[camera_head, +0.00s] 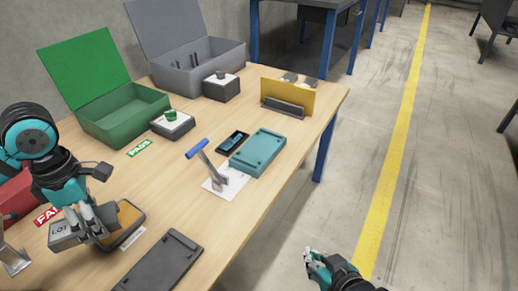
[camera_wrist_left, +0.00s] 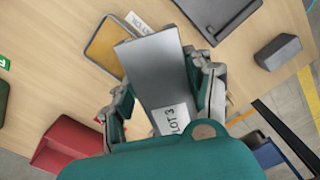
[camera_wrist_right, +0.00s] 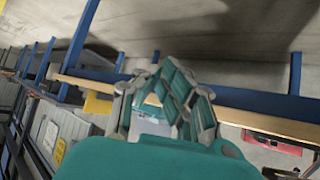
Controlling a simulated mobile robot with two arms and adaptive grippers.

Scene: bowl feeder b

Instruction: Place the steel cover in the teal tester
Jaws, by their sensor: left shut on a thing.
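My left gripper (camera_head: 88,222) is shut on a grey steel cover (camera_head: 66,236) with a white "LOT" label. In the left wrist view the steel cover (camera_wrist_left: 155,72) is a flat-faced rectangular piece between the fingers, its label reading "LOT 3". It is held above the table's near left part, beside an orange-topped pad. The teal tester (camera_head: 258,152) is a flat, low box with a recessed top, near the table's right edge. My left gripper is well to its left. My right gripper (camera_head: 316,262) is off the table's right side; its fingertips look close together, with nothing clearly held.
A blue-handled clamp (camera_head: 205,160) stands left of the tester, with a dark handheld device (camera_head: 232,142) behind. A dark tray (camera_head: 160,265) lies in front. Open green (camera_head: 125,115) and grey (camera_head: 200,75) boxes and a yellow panel (camera_head: 286,92) stand farther back.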

